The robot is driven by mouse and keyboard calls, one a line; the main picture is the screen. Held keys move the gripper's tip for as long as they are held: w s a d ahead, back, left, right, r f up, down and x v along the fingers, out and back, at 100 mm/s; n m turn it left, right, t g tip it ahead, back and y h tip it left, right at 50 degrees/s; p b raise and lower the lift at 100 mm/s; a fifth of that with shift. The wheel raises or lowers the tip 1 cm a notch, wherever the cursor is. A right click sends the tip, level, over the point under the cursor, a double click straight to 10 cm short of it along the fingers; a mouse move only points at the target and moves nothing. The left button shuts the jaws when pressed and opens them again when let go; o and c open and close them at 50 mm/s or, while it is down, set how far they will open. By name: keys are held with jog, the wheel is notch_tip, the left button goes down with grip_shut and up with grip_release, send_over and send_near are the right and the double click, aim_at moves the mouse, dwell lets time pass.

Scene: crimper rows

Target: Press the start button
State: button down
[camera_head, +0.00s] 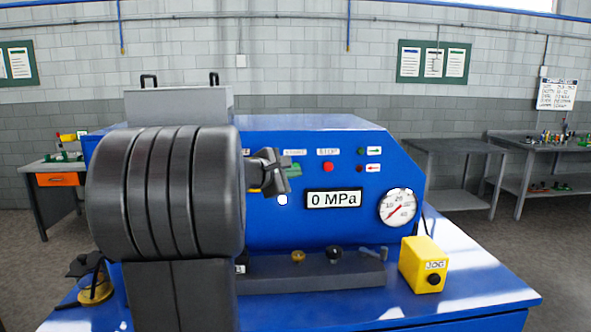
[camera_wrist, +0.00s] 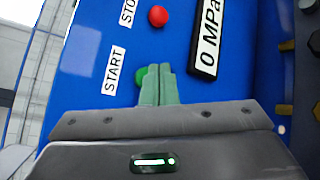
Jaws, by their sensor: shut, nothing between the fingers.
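The blue crimper panel carries the green start button (camera_wrist: 139,76) beside its START label (camera_wrist: 113,70). In the wrist view the button is partly hidden behind the green fingers of my gripper (camera_wrist: 159,72). My gripper is shut and empty, with its tips right at the button. I cannot tell whether they touch it. In the head view my gripper (camera_head: 288,168) is in front of the START label (camera_head: 295,152), and the button cannot be told apart from the green fingers there.
The red stop button (camera_head: 328,167) is right of my gripper; it also shows in the wrist view (camera_wrist: 158,16). Below are the 0 MPa display (camera_head: 334,198) and a round gauge (camera_head: 397,207). A yellow JOG box (camera_head: 424,265) stands at the right. My arm covers the panel's left side.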

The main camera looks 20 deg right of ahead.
jog(key=shift+w, duration=0.15)
jog(key=shift+w+d, duration=0.15)
jog(key=shift+w, duration=0.15)
jog(key=shift+w+d, duration=0.1)
jog(key=shift+w, duration=0.35)
dwell(0.7)
jog(key=shift+s, duration=0.15)
jog(key=shift+s+a+b, duration=0.25)
jog(key=shift+s+b, duration=0.35)
jog(key=shift+s, duration=0.15)
jog(key=s+b, duration=0.1)
jog(key=s, duration=0.1)
jog(key=s+a+b, duration=0.1)
jog(key=s, duration=0.1)
jog(key=shift+s+a, duration=0.1)
jog(key=shift+s, duration=0.3)
